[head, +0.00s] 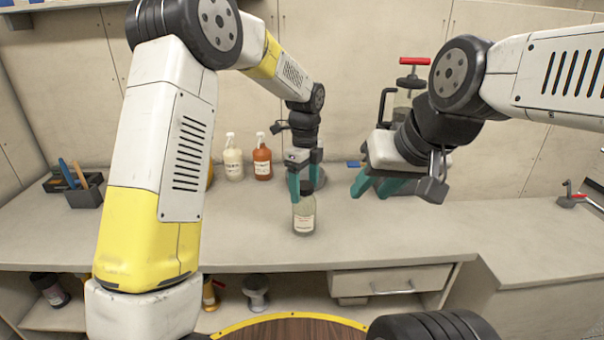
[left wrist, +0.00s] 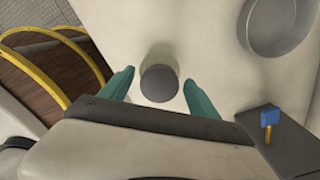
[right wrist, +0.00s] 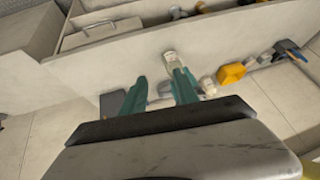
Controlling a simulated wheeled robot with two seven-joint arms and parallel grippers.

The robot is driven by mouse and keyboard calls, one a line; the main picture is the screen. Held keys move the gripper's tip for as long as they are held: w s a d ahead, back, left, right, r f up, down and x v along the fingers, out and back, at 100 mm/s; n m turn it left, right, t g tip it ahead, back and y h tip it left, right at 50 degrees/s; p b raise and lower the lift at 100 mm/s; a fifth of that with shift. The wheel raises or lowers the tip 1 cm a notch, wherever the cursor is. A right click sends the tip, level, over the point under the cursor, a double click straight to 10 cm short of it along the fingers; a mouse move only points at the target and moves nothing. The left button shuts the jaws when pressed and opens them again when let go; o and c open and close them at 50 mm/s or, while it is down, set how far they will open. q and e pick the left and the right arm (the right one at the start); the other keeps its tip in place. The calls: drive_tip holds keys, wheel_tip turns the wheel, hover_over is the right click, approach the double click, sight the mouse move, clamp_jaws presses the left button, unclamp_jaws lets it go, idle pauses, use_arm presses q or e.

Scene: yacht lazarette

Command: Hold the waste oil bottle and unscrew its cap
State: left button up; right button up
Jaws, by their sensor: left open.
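The waste oil bottle (head: 304,220), grey-green with a pale label, stands upright on the counter. My left gripper (head: 304,184) is open and points down directly above the bottle, its teal fingers on either side of the bottle's top. In the left wrist view a dark round top (left wrist: 159,84), which looks like the cap, lies between the open fingers with gaps on both sides. My right gripper (head: 376,187) is open and empty in the air to the right of the bottle. In the right wrist view the bottle (right wrist: 171,57) shows beyond its fingertips.
The counter (head: 400,235) is clear in front and to the right. A white bottle (head: 233,160) and a red bottle (head: 263,158) stand at the back, left of my left gripper. A tool holder (head: 84,194) is far left. A red-handled device (head: 414,62) stands behind my right gripper.

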sight(308, 220)
use_arm(q)
drive_tip(key=shift+f, duration=0.2)
